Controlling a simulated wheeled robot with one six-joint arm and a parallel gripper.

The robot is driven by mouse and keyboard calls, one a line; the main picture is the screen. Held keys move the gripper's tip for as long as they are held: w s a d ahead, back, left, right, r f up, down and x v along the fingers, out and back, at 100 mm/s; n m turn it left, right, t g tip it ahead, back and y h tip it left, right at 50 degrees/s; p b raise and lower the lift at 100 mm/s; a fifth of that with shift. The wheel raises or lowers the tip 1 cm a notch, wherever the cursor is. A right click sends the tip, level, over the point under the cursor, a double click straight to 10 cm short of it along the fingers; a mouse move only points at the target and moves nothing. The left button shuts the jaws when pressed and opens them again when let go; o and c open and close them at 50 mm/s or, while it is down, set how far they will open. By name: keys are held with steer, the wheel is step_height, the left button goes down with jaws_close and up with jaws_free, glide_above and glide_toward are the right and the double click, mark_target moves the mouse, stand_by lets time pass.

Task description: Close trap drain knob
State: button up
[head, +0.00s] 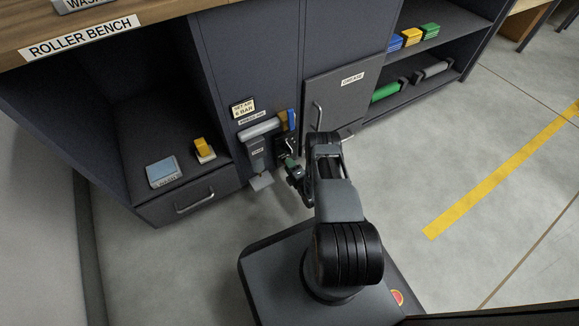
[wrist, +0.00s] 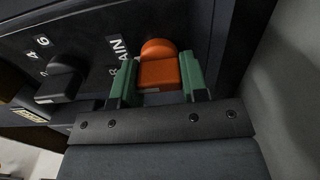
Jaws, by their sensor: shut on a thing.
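The orange trap drain knob (wrist: 158,72) sits on a dark panel in the wrist view, beside white lettering that reads "AIN" in part. My gripper (wrist: 157,82) has its green fingers on both sides of the knob and is shut on it. In the head view my gripper (head: 293,168) is at the front of the bench, by the small air unit. The knob itself cannot be made out there.
A black knob (wrist: 60,80) with numbers is left of the orange one. In the head view, a "SET AIR 6 BAR" sign (head: 243,107) is above the grey air unit (head: 257,150). A "GREASE" door (head: 345,100) is close on the right. Open floor (head: 420,160) lies further right.

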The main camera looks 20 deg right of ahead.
stand_by(0.4)
steer(key=o, duration=0.9)
